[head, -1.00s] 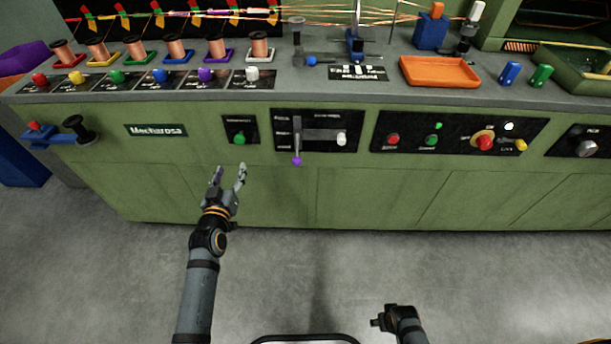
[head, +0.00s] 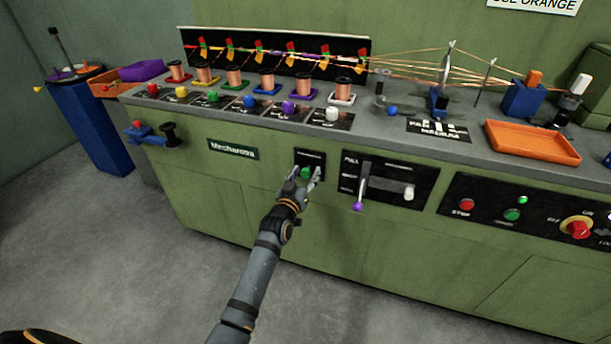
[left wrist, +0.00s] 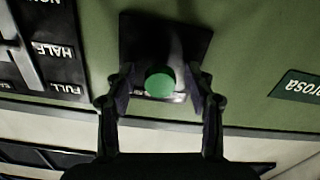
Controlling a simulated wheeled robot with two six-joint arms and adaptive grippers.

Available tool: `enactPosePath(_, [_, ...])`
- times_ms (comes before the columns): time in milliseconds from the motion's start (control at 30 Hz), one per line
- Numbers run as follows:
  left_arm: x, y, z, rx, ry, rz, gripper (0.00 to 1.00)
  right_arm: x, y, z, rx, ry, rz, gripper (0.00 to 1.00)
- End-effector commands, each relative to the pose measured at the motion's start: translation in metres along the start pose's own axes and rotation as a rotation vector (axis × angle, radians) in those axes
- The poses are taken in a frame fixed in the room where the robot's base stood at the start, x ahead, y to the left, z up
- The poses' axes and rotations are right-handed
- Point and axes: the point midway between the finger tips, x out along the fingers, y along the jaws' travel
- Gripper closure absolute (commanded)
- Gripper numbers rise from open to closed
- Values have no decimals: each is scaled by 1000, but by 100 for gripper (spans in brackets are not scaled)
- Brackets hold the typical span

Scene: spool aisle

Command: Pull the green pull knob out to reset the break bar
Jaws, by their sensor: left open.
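The green pull knob (head: 305,172) sits on a small black plate (head: 316,157) on the front of the green machine. My left gripper (head: 304,178) is at the knob, with one finger on each side of it. In the left wrist view the round green knob (left wrist: 160,83) shows between the two open fingers (left wrist: 160,98), with a gap visible on both sides. The knob's stem is hidden behind its head. My right gripper is not in view; only a dark part of my body shows at the lower left.
Right of the knob is a black lever panel (head: 388,185) with a purple-tipped lever (head: 357,206) and a white knob. Farther right is a panel with a red stop button (head: 466,205). Spools and an orange tray (head: 532,142) stand on the top. The floor in front is clear.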

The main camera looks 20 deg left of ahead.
Motion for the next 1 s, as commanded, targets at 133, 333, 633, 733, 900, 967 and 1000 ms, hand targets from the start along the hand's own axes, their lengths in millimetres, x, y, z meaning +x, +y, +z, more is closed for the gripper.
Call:
enactPosePath(133, [1,0,0,0,0,0,46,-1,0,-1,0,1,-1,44])
enactPosePath(333, [1,0,0,0,0,0,59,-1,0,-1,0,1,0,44])
enactPosePath(633, [1,0,0,0,0,0,100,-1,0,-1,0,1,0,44])
enactPosePath(733, [1,0,0,0,0,0,100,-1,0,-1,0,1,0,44])
enactPosePath(900, [0,0,0,0,-1,0,100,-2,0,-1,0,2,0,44])
enactPosePath(967, [-4,0,0,-1,-2,0,100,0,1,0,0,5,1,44])
enactPosePath(1000, [-7,0,0,-2,-4,0,100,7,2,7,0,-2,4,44])
